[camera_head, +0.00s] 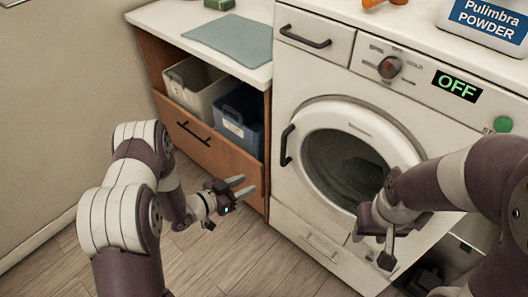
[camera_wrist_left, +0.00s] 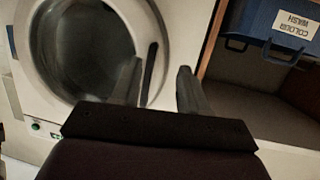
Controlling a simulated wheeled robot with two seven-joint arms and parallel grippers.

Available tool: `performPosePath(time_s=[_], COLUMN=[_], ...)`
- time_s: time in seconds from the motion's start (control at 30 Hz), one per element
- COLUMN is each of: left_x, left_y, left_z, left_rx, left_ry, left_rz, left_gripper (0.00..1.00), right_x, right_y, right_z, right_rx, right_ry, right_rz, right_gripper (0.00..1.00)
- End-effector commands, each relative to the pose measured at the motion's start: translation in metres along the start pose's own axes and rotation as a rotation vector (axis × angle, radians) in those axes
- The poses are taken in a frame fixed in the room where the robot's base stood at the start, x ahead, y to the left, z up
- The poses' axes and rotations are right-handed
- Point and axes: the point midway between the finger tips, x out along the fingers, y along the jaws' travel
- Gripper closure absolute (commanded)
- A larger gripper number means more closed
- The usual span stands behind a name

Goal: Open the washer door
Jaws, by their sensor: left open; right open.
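The white washer (camera_head: 285,195) has a round door (camera_head: 388,140) with dark glass, and it looks shut. A dark vertical door handle (camera_head: 286,145) is on the door's left side. My left gripper (camera_head: 241,187) is open and empty, left of the handle and lower in the picture, apart from it. In the left wrist view, the handle (camera_wrist_left: 149,72) shows between the two fingers of my left gripper (camera_wrist_left: 156,82), beyond them. My right gripper (camera_head: 372,246) is open in front of the washer's lower right part; its arm covers part of the door's right side.
Left of the washer is a wooden cabinet (camera_head: 215,150) with a grey bin (camera_head: 195,85) and a blue bin (camera_head: 240,118). The washer's display reads OFF (camera_head: 456,86). A powder box (camera_head: 485,22) stands on top. The floor before the cabinet is clear.

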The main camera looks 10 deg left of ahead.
Motion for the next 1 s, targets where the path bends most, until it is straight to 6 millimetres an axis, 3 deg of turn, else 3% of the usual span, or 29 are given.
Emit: performPosePath(time_s=[0.03, 0.1, 0.2, 0.33, 0.7, 1.0], left_x=[0.001, -0.001, -0.001, 0.018, 0.102, 0.118], left_y=[0.002, 0.006, 0.009, 0.010, 0.015, 0.015], left_z=[-0.020, -0.041, -0.056, -0.063, -0.085, -0.091], left_rx=[0.022, 0.036, 0.038, 0.040, 0.039, 0.037], left_ry=[0.087, 0.187, 0.256, 0.268, 0.266, 0.264], left_rz=[0.025, 0.054, 0.065, 0.066, 0.063, 0.060], left_gripper=[0.56, 0.56, 0.56, 0.56, 0.56, 0.56], right_x=[-0.002, -0.002, -0.001, 0.000, 0.004, 0.005], right_y=[0.000, 0.000, 0.000, 0.000, 0.000, 0.000], right_z=[0.000, 0.000, 0.000, 0.000, 0.001, 0.001], right_rx=[0.000, 0.000, 0.000, 0.000, 0.000, 0.000], right_ry=[0.000, 0.000, 0.000, 0.000, 0.000, 0.000], right_rz=[0.000, 0.000, 0.000, 0.000, 0.000, 0.000], right_gripper=[0.57, 0.57, 0.57, 0.57, 0.57, 0.57])
